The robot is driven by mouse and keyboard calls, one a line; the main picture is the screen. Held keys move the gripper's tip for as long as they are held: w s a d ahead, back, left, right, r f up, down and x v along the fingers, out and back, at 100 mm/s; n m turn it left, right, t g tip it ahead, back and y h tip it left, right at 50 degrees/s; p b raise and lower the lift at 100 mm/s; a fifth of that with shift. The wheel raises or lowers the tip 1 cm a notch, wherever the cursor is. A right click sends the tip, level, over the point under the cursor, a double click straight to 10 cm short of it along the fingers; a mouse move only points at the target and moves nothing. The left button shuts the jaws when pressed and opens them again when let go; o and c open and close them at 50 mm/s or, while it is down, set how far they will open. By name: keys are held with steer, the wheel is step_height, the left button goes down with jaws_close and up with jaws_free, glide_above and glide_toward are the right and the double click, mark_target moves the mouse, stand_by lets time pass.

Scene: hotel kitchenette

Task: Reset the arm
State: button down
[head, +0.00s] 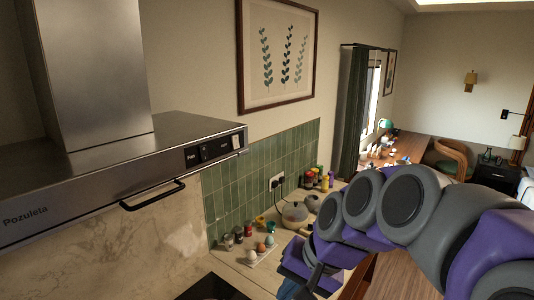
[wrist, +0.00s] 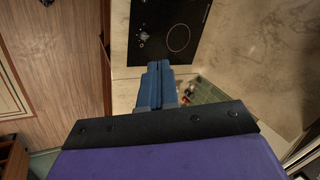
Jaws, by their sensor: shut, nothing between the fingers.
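My purple and grey arm (head: 400,205) comes in from the right in the head view and reaches over the counter. My gripper (head: 290,286) is at its lower left end, partly cut off by the bottom edge. In the wrist view my gripper (wrist: 158,68) shows its blue fingers together and empty. The fingers point toward the counter edge beside the black cooktop (wrist: 175,32). I cannot tell how high they are above the surface.
A steel range hood (head: 120,170) with a handle hangs at the left. Eggs in a holder (head: 262,251), several jars (head: 238,235) and a pot (head: 295,214) stand on the counter near my gripper.

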steer(key=s+d+f+n+g+h+b, duration=0.1)
steer(key=s+d+f, duration=0.4)
steer(key=s+f, duration=0.5)
steer(key=s+d+f+n+g+h+b, duration=0.2)
steer(key=s+d+f+b, duration=0.3)
steer(key=s+f, duration=0.6)
steer(key=shift+s+f+g+h+b, duration=0.2)
steer(key=shift+s+g+h+b, duration=0.2)
steer(key=shift+s+g+h, duration=0.4)
steer(key=shift+w+d, duration=0.1)
